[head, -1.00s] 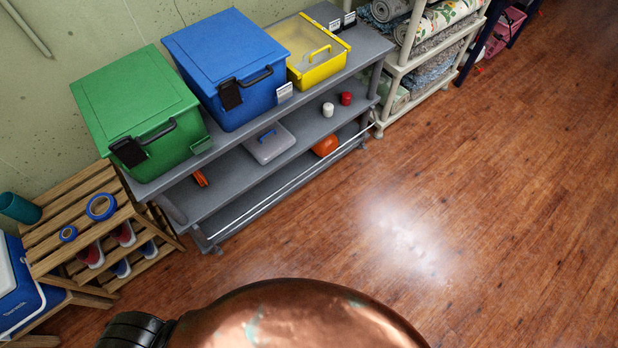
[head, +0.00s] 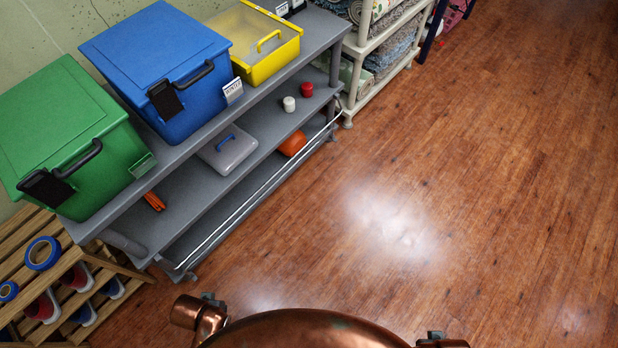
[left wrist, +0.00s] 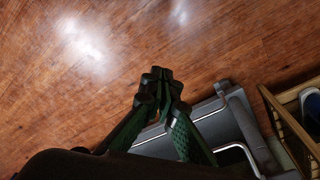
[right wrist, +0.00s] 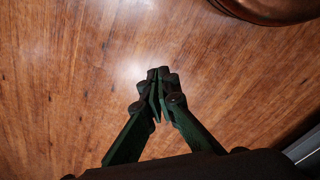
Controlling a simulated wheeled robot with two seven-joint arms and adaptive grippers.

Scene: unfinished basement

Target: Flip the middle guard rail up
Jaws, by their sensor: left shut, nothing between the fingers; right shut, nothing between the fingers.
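A thin silver guard rail (head: 252,192) runs along the front of the grey shelf unit (head: 188,150), low down below the middle shelf's front edge. It looks swung down, though I cannot tell its exact hinge position. In the left wrist view a bent silver rail end (left wrist: 236,148) shows beside the grey unit (left wrist: 222,122). My left gripper (left wrist: 158,76) is shut and empty, pointing over the floor beside the unit and apart from the rail. My right gripper (right wrist: 160,76) is shut and empty above bare floor. Neither gripper's fingers show in the head view.
Green (head: 60,130), blue (head: 155,65) and yellow (head: 268,45) bins stand on the top shelf. A wooden rack (head: 75,285) stands left. The floor (head: 450,190) is clear.

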